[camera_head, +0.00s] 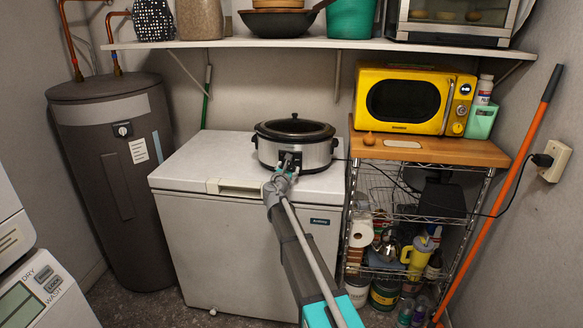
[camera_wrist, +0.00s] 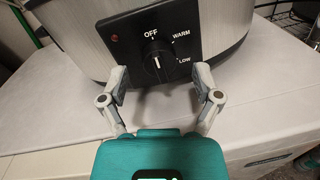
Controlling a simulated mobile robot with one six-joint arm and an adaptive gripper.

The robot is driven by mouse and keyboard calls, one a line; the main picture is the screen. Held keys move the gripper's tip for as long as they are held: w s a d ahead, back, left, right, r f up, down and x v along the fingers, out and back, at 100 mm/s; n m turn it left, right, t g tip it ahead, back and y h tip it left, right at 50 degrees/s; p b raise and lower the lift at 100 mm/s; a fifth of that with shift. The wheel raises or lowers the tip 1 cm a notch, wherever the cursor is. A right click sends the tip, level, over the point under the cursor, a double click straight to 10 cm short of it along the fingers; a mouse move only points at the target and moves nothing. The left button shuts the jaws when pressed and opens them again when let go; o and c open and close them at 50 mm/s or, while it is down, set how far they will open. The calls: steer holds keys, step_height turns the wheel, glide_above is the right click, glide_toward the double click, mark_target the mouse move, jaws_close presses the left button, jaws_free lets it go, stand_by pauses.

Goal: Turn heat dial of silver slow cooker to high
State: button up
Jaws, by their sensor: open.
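The silver slow cooker (camera_head: 296,143) with a black lid stands on the white chest freezer. In the wrist view its front (camera_wrist: 90,32) fills the top, with a black control panel in the middle. The dark heat dial (camera_wrist: 158,56) sits on that panel, with OFF, WARM and LOW readable around it. Its white mark appears to point down; the lower lettering is not visible. My gripper (camera_wrist: 161,80) is open, its fingers on either side of the dial and apart from it. In the head view my gripper (camera_head: 286,168) is in front of the cooker's panel and hides the dial.
The white freezer top (camera_head: 205,160) is clear left of the cooker. A wooden-topped wire rack (camera_head: 432,151) with a yellow microwave (camera_head: 405,101) stands to the right. A shelf (camera_head: 300,43) holding pots is above. A black cord runs from the cooker rightward to a wall outlet (camera_head: 550,160).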

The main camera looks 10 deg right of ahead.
steer(key=shift+w+d, duration=0.2)
steer(key=shift+w, duration=0.3)
